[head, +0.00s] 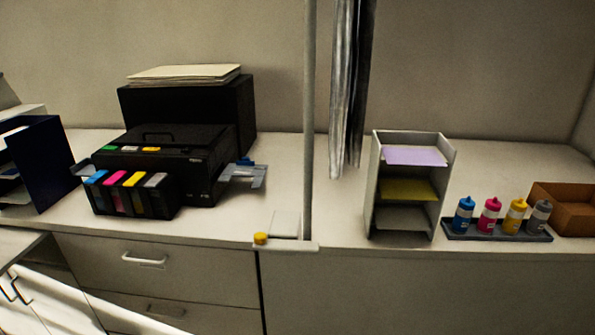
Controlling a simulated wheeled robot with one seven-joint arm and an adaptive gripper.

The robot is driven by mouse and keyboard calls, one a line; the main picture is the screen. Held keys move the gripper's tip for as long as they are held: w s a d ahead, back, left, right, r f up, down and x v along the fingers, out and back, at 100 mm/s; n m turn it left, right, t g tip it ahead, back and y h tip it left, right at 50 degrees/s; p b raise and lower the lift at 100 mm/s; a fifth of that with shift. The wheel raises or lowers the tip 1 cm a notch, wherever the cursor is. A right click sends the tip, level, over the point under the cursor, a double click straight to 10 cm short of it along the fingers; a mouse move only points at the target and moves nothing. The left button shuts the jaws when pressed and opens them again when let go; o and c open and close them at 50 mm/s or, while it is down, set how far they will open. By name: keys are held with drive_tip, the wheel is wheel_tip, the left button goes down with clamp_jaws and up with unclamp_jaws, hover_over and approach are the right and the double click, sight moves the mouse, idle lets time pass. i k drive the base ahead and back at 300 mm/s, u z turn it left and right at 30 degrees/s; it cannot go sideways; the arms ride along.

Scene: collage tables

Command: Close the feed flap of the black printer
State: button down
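The black printer (205,165) stands on the left part of the counter, with a dark handle or bar on its top. A grey-blue flap (246,175) sticks out from its right side, roughly level, and looks open. A smaller grey piece (83,168) sticks out at the left side, partly hidden by the ink tanks. I cannot tell for sure which of the two is the feed flap. The ink tanks (132,195) with blue, pink, yellow and grey tops sit at the printer's front left. My gripper is not in view.
A black box (240,100) with a paper stack (183,75) on top stands behind the printer. A thin post (308,130) rises right of the flap, near a yellow knob (261,238).

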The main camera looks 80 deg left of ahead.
sight(258, 172)
drive_tip(key=i, duration=0.3)
drive_tip(key=u, duration=0.95)
drive_tip(key=k, duration=1.2)
drive_tip(key=u, duration=1.5)
drive_tip(key=i, duration=0.5)
drive_tip(key=z, duration=0.05)
